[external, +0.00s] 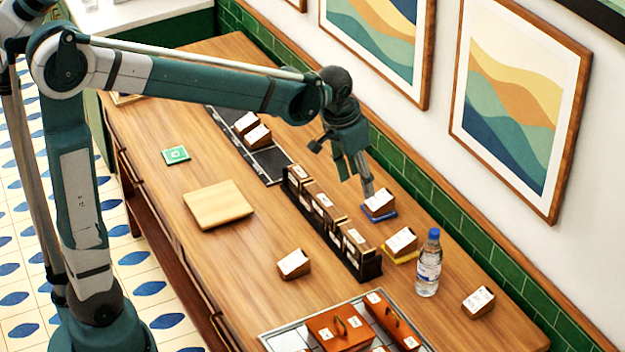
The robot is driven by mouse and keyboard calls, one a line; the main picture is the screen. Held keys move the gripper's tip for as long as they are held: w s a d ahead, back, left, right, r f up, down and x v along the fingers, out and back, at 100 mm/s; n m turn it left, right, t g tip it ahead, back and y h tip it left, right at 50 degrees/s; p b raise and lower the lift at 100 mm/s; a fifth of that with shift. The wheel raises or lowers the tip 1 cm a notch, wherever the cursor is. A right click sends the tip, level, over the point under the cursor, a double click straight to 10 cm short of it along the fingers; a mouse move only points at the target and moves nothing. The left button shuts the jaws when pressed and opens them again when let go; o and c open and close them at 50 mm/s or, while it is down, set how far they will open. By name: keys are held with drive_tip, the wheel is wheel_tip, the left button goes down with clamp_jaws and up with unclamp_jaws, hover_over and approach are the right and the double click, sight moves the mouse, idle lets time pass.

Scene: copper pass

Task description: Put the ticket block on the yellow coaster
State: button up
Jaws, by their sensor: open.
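Several similar wooden ticket blocks with white printed faces are in view, and I cannot tell which one the task means. One ticket block (380,202) sits on a blue coaster (388,215). Another ticket block (401,241) sits on the yellow coaster (400,259), of which only the edges show. Other blocks stand loose on the wood, one left of the bottle (294,263) and one at the right (478,301). My gripper (356,186) is open and points down beside the block on the blue coaster; I cannot tell whether it touches it.
A black rack (372,268) filled with blocks runs left of the coasters. A water bottle (428,265) stands close right of the yellow coaster. A dark tray (272,166), wooden board (218,204), green coaster (176,155) and a metal tray (283,341) with orange boxes share the counter.

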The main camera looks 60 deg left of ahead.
drive_tip(key=s+d+t, duration=0.3)
drive_tip(key=s+t, duration=0.1)
drive_tip(key=s, duration=2.5)
drive_tip(key=shift+d+r, duration=0.15)
drive_tip(key=shift+r, duration=0.05)
